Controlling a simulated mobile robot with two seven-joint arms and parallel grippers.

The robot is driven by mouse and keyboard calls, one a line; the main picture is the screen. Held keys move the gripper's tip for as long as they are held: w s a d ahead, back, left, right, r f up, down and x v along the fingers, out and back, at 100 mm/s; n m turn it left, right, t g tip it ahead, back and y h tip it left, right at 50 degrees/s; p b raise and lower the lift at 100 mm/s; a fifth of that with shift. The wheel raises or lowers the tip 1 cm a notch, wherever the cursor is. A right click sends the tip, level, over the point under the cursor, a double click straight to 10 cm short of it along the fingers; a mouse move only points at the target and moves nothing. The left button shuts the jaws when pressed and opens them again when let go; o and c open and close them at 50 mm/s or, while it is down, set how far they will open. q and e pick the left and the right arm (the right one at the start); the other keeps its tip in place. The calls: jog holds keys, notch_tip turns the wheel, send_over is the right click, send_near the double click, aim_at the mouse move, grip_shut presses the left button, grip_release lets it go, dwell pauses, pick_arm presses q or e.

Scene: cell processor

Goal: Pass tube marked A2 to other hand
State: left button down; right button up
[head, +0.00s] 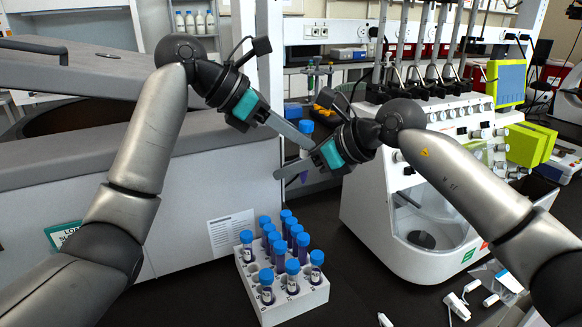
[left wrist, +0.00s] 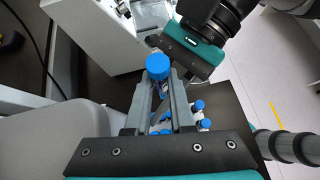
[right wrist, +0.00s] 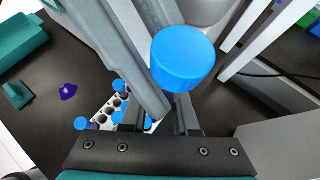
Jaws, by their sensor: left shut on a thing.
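A tube with a blue cap (head: 306,127) and dark contents is held upright in the air above the bench. My left gripper (head: 308,143) is shut on it just below the cap. The cap also shows in the left wrist view (left wrist: 158,67) between the left fingers. My right gripper (head: 287,171) is lower, at the tube's lower part, its fingers pointing left and crossing below the left fingers. In the right wrist view its fingers stand apart, with the cap (right wrist: 183,58) large beyond them. Whether they touch the tube is hidden. The tube's mark cannot be read.
A white rack (head: 287,313) with several blue-capped tubes stands on the dark bench below the grippers. A white cell processor (head: 375,205) stands to the right, a large grey machine (head: 185,215) to the left. Small white parts (head: 458,305) lie at the front right.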

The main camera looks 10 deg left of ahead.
pick_arm(q)
jog(key=shift+w, duration=0.1)
pick_arm(e)
jog(key=shift+s+a, duration=0.1)
grip_shut()
pick_arm(q)
jog(key=c, duration=1)
grip_release()
jog(key=o, duration=0.3)
